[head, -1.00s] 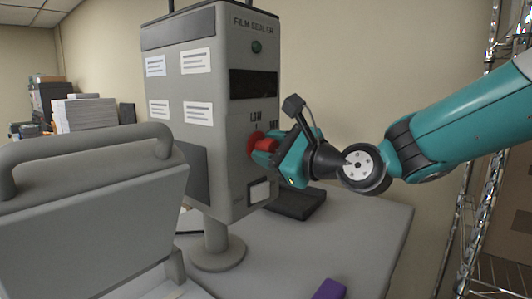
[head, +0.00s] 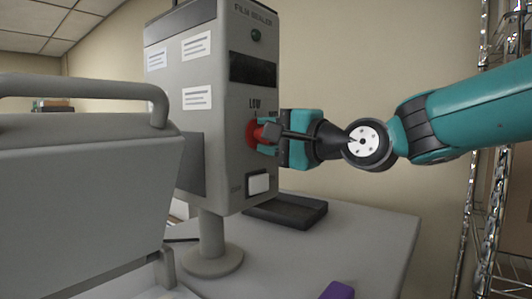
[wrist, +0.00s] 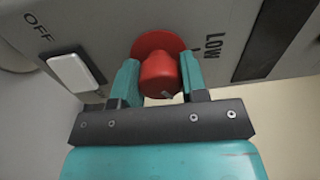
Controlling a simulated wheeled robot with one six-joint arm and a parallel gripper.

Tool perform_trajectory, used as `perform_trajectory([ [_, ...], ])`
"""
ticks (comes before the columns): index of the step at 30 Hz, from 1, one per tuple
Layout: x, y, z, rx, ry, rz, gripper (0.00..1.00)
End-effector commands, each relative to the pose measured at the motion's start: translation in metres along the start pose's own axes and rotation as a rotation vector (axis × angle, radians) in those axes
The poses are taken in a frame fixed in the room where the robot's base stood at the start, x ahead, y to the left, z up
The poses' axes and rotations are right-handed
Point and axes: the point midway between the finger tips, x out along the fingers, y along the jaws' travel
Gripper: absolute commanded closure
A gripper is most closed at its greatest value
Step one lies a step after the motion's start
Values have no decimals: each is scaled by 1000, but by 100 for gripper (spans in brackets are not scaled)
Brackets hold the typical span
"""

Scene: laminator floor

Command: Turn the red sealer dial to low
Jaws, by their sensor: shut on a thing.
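The red sealer dial (head: 254,133) sits on the front panel of the grey film sealer (head: 238,165), below the dark display and just under the word LOW. My gripper (head: 268,137) is at the dial from the right, its jaws shut on it. In the wrist view the dial (wrist: 159,73) lies between the two teal fingers, with LOW printed to its right. A small mark shows on the knob's lower edge; I cannot tell for sure which setting it points at.
A white rocker switch (head: 258,184) is below the dial, with OFF printed beside it in the wrist view. A grey machine with a handle (head: 90,185) stands at left. A black tray (head: 287,211) and a purple block (head: 338,291) lie on the table. Wire shelving stands at right.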

Motion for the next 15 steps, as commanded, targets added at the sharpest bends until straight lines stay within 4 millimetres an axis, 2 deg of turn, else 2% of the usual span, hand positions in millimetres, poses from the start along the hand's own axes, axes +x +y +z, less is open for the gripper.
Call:
perform_trajectory([
  [1, -1, 6, -1, -44, 1, -2, 84],
  [15, -1, 6, -1, -489, -19, -11, 84],
])
